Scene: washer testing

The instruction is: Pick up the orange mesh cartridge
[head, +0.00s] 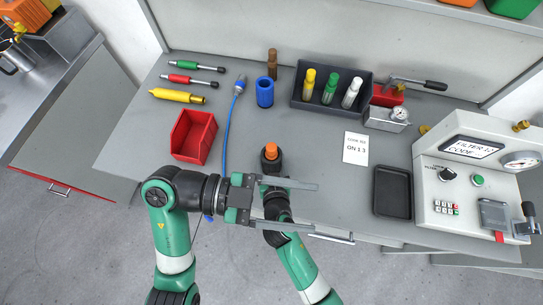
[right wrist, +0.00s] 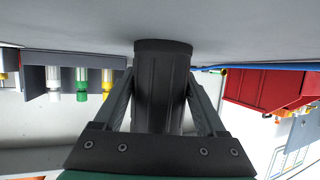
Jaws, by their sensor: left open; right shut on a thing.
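An orange piece (head: 271,148), which looks like the mesh cartridge, shows at the top of a dark cylindrical housing (head: 270,163) near the table's front edge. I cannot tell how deep it sits inside. My right gripper (head: 271,176) is shut on this housing; in the right wrist view the dark ribbed housing (right wrist: 162,85) is between both fingers. The orange piece is hidden there. My left gripper (head: 314,210) is open and empty, its two fingers pointing right. It is in front of the housing, apart from it, and crosses over my right arm, hiding part of it.
A red bin (head: 194,136) stands left of the housing, near a blue cable (head: 227,125). A dark tray (head: 318,107) holds yellow, green and white bottles at the back. A black tray (head: 392,192) and the test machine (head: 455,180) stand right. The table between bin and black tray is mostly clear.

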